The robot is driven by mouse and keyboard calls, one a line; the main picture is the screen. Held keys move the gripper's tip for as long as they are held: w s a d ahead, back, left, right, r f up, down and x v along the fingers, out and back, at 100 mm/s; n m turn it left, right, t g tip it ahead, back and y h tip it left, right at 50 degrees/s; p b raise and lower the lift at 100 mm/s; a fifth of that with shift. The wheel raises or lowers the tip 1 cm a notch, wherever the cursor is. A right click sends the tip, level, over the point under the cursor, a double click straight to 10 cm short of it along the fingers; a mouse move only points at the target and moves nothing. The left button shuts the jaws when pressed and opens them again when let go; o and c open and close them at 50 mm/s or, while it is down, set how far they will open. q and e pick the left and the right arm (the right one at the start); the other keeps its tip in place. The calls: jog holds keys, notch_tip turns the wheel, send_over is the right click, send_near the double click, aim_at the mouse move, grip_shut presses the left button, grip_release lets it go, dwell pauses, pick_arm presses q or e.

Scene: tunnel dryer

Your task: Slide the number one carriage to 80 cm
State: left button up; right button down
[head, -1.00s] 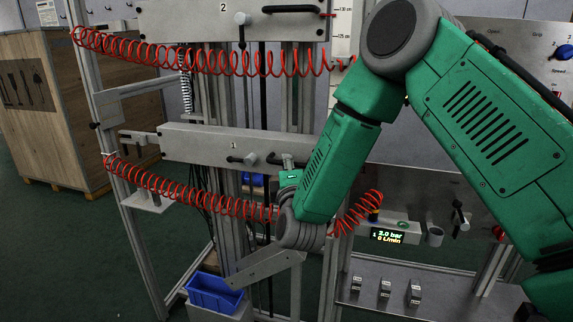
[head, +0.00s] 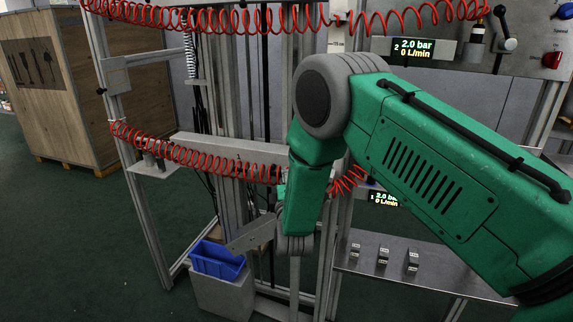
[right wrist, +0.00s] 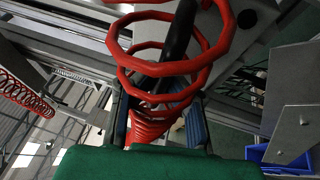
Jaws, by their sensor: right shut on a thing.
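The number one carriage (head: 225,150) is a pale grey horizontal beam left of my right forearm in the head view. A coiled red hose hangs across its front, so its number and fittings are hidden. My right gripper is mostly hidden behind my arm in the head view. In the right wrist view my right gripper (right wrist: 158,112) has its fingers on both sides of the coiled red hose and a black handle (right wrist: 178,45). It is shut on what looks like this handle, though the coils hide the contact. No scale reading is legible beside the carriage. My left gripper is out of view.
The coiled red hose (head: 190,157) runs close around the gripper. A blue bin (head: 217,260) stands on a grey block below. A steel shelf (head: 430,280) with small blocks is at right. A wooden crate (head: 75,110) stands at left.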

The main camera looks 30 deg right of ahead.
jog(key=shift+s+a+f, duration=0.1)
jog(key=shift+f, duration=0.5)
jog(key=shift+s+a+f, duration=0.1)
jog(key=shift+f, duration=0.5)
jog(key=c, duration=1.6)
grip_release()
jog(key=shift+w+d+r, duration=0.1)
jog(key=shift+w, duration=0.05)
jog(key=shift+r, duration=0.15)
jog(key=v, duration=1.2)
